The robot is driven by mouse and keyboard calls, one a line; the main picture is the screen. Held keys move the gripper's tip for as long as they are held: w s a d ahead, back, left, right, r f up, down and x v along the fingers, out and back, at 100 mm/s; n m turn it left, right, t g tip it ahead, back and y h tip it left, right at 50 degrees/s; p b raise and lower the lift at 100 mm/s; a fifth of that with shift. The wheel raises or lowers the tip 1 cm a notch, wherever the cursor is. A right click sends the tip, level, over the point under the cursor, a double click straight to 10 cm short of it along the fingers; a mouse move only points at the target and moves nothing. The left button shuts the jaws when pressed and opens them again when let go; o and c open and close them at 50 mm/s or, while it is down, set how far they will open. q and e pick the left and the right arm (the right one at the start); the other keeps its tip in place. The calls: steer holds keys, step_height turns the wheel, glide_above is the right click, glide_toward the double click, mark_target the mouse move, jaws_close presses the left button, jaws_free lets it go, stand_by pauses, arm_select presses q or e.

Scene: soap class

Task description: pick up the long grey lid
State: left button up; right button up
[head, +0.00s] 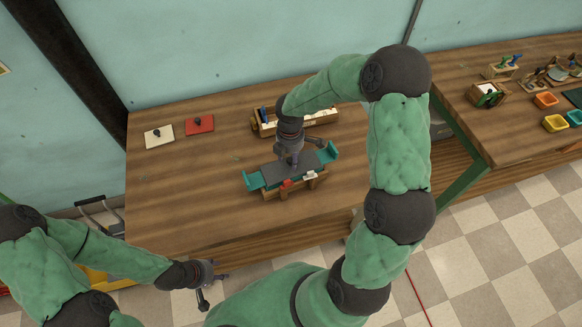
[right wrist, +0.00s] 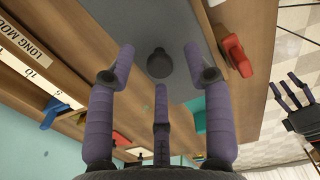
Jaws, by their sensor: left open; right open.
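The long grey lid (head: 273,172) lies on a wooden mould with teal end pieces (head: 254,181) on the table. In the right wrist view the lid (right wrist: 188,20) carries a dark round knob (right wrist: 159,62). My right gripper (head: 294,160) is above the lid, pointing down. In its wrist view its purple fingers (right wrist: 160,70) are spread around the knob, with a gap on the sides; whether any finger touches is unclear. My left gripper (head: 207,284) is open and empty, off the table's front edge at lower left.
A red clamp (right wrist: 236,55) sits at the mould's side. Behind stands a wooden box (head: 263,128) with a blue item and a lettered label. The table's left part is clear.

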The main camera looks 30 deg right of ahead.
steer(key=shift+f, duration=0.9)
jaws_close()
